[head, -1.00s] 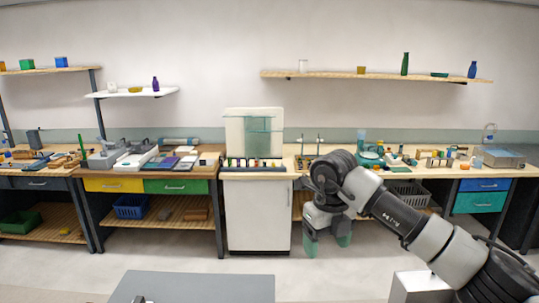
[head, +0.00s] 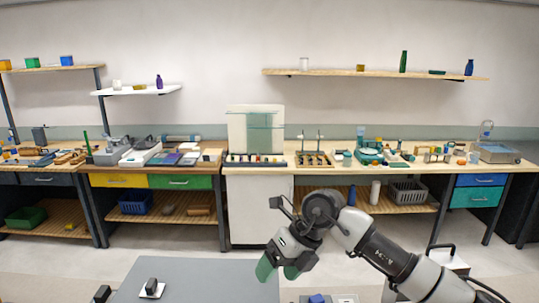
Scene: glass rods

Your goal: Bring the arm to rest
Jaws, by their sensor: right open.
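My right arm (head: 385,248) comes in from the lower right of the head view. Its gripper (head: 278,274) has green fingertips, hangs pointing down and is open. No object shows between the fingers. It is in front of the white cabinet, near the right edge of the grey surface. My left gripper is not in view.
The grey surface (head: 205,285) lies at the bottom, with a small dark item on a white base (head: 152,288) on it. A wooden bench (head: 430,168) with a rack (head: 314,159) and glassware runs along the wall. The floor between is open.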

